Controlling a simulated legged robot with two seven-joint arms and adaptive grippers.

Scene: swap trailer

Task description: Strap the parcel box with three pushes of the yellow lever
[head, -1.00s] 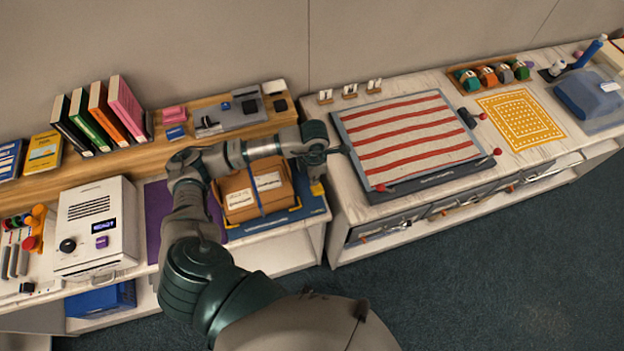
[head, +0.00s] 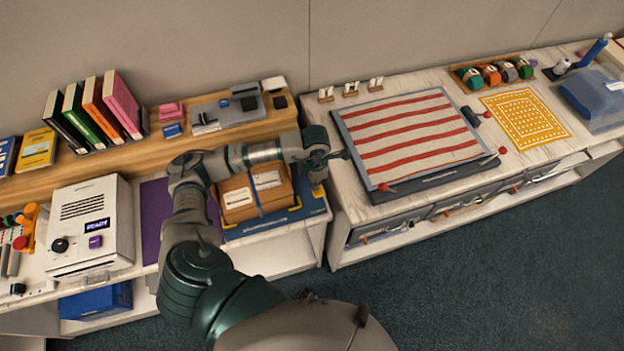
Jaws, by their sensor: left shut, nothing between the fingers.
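The brown parcel box (head: 237,199) with white labels sits on the blue strapping base (head: 262,228), with a blue strap running over it. My left arm passes over the back of the box. My left gripper (head: 346,154) is shut and empty, to the right of the box near the gap between the two benches. My right gripper is not in view.
A white machine (head: 92,228) with a display stands left of a purple mat (head: 156,215). Books (head: 95,112) and a grey device (head: 228,113) stand on the back shelf. A red-striped board (head: 415,138) covers part of the right bench.

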